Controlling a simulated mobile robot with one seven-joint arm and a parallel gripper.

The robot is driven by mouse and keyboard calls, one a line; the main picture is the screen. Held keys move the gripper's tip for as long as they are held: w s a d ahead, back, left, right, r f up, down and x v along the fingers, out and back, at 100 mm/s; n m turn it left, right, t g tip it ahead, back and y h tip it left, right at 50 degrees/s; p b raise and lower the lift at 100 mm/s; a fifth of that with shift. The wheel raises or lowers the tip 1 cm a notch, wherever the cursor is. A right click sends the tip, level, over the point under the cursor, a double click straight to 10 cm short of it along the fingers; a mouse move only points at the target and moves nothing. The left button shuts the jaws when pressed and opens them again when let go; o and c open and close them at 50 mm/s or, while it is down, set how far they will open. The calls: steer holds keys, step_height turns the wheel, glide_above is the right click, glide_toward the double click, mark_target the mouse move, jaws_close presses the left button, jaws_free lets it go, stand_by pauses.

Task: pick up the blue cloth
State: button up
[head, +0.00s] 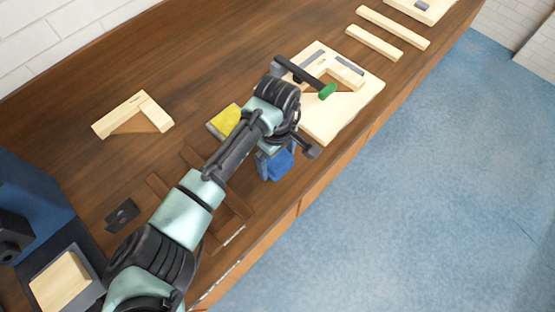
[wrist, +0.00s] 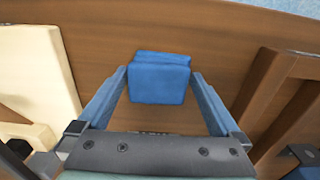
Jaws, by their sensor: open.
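The blue cloth (head: 280,165) is a folded pad on the wooden bench, near its front edge. In the wrist view the blue cloth (wrist: 159,80) lies between and slightly beyond the fingertips. My gripper (head: 274,168) points down over it, with one blue finger showing to its left in the head view. In the wrist view my gripper (wrist: 158,75) is open, with a finger on each side of the cloth. A small gap shows by the fingertips. I cannot tell the exact height of the fingers relative to the cloth.
A yellow pad (head: 226,120) lies just left of my wrist. A brown wooden frame (wrist: 270,95) is on the other side. A wooden corner piece (head: 133,115) lies at the back left.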

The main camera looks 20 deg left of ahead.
mark_target(277, 160)
steer(key=c, duration=1.1)
step_height(277, 160, up, 10)
steer(key=shift+r+b, duration=0.1)
steer(key=shift+b, duration=0.25)
